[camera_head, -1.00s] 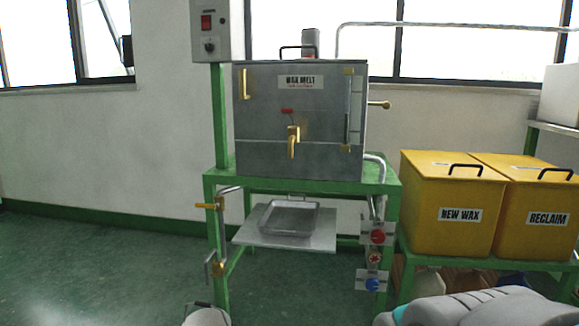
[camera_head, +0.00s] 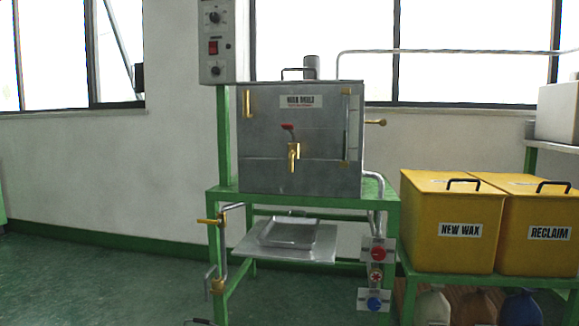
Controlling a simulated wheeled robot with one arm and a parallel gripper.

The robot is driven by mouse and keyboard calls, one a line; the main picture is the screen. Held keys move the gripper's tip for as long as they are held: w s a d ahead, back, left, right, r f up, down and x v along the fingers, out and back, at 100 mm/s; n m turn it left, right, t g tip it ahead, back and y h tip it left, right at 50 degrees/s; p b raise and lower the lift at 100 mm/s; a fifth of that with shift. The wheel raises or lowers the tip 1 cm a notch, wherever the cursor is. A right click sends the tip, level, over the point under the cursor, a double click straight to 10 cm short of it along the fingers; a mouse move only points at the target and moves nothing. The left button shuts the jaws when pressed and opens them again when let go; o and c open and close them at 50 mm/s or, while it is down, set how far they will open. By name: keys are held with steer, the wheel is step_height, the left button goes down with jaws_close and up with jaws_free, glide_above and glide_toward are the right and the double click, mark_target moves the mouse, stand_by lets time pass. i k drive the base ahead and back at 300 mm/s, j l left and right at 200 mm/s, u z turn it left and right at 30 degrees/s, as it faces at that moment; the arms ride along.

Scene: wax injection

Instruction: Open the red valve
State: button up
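A round red valve knob (camera_head: 378,254) sits on a small pale plate at the right front leg of the green stand. A smaller red-and-metal fitting (camera_head: 376,276) is below it, and a blue knob (camera_head: 374,304) on another plate is lower still. The steel wax melt tank (camera_head: 260,112) stands on the green stand (camera_head: 290,201). A brass spout (camera_head: 293,157) with a red handle (camera_head: 288,126) is on its front. I cannot read the small labels on the knob plates. My gripper is not in view.
A shelf with a metal tray (camera_head: 290,233) is under the tank. Brass-handled pipe valves (camera_head: 208,221) are on the left leg. Yellow bins marked NEW WAX (camera_head: 450,225) and RECLAIM (camera_head: 545,228) stand close on the right. Open green floor (camera_head: 110,280) lies to the left.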

mark_target(378, 252)
steer(key=i+j+z, duration=0.15)
steer(key=j, duration=0.15)
steer(key=i+j+z, duration=0.15)
steer(key=j, duration=0.2)
steer(key=i+j+z, duration=0.1)
steer(key=j, duration=0.25)
steer(key=i+j+z, duration=0.15)
steer(key=j, duration=0.2)
